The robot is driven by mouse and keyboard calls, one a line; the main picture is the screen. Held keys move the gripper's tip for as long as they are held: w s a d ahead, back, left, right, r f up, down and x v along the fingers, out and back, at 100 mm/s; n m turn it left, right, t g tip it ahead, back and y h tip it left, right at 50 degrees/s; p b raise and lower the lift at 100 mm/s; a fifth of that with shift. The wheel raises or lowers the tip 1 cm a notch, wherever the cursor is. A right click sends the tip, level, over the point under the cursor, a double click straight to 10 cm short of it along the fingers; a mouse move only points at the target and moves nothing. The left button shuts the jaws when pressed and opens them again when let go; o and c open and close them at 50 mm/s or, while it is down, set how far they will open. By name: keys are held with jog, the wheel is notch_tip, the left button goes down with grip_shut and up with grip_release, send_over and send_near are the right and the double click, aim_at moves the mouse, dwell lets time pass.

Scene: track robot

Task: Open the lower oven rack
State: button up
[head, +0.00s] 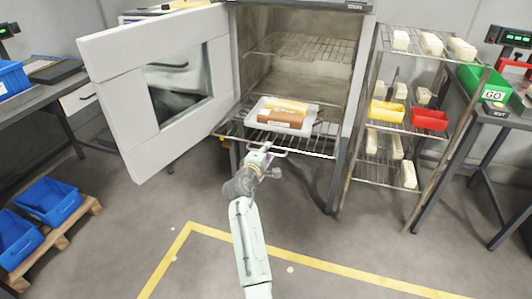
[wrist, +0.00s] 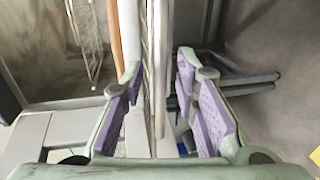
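The oven (head: 345,90) stands at the back centre with its door (head: 115,60) swung open to the left. The lower rack (head: 228,131) is a wire shelf, and its front part juts out of the oven opening. It bears a white tray (head: 313,128) with a brown and a yellowish block on it. My gripper (head: 264,153) is at the rack's front edge, by a small handle (head: 284,153). In the wrist view my gripper (wrist: 159,68) has its purple-padded fingers apart, with metal bars of the rack (wrist: 157,95) between them. Gaps show on both sides; contact is unclear.
An upper wire rack (head: 300,47) sits inside the oven. A wire shelf unit (head: 362,165) with pale blocks and a yellow and a red bin (head: 429,119) stands close at right. Blue crates (head: 50,200) lie on a pallet at left. The floor in front is clear.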

jog(key=shift+s, duration=0.1)
jog(key=v, duration=1.1)
jog(key=shift+s, duration=0.4)
jog(key=shift+a+r, duration=0.1)
jog(key=shift+a, duration=0.05)
